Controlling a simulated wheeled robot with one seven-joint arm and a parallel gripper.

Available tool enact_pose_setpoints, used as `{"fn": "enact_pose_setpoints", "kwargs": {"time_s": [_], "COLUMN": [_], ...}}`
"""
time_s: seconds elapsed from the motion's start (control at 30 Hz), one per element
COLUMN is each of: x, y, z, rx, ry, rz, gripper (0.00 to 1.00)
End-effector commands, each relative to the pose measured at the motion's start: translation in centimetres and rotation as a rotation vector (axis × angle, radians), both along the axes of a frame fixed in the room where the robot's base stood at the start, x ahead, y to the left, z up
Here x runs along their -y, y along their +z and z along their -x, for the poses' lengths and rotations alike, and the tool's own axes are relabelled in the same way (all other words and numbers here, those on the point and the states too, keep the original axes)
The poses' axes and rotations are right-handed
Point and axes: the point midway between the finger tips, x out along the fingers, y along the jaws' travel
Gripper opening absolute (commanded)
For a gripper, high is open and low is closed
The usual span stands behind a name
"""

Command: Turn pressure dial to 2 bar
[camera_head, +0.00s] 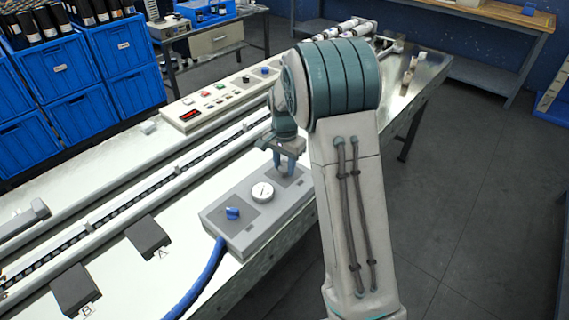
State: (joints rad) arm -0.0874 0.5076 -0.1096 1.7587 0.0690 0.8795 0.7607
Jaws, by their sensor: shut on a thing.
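A grey pressure box (238,232) sits on the near edge of the bright metal table. A round white gauge (262,192) is at the middle of its top; its reading is too small to tell. A blue knob (232,213) is at the box's left end, clear of my arm. My gripper (284,168) points down over the box's right end, behind the gauge. Its fingers are shut on a small knob there, which seems to be the pressure dial; the fingers hide it, so its setting cannot be told.
A blue hose (200,283) runs from the box's left side. Dark pads marked A (148,236) and B (77,288) lie left of it. A control panel (205,104) stands behind the conveyor rail (130,207). Blue crates (80,115) are stacked at the back left. Open floor is at right.

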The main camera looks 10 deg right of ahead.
Motion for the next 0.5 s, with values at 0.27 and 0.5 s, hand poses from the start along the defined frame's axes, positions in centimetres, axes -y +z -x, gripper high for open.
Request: {"fn": "enact_pose_setpoints", "kwargs": {"time_s": [0.27, 0.5], "x": [-0.02, 0.0], "y": [0.1, 0.18], "z": [-0.06, -0.04], "rx": [0.003, 0.001], "ry": [0.001, 0.001], "rz": [0.0, 0.0], "gripper": [0.55, 0.55]}}
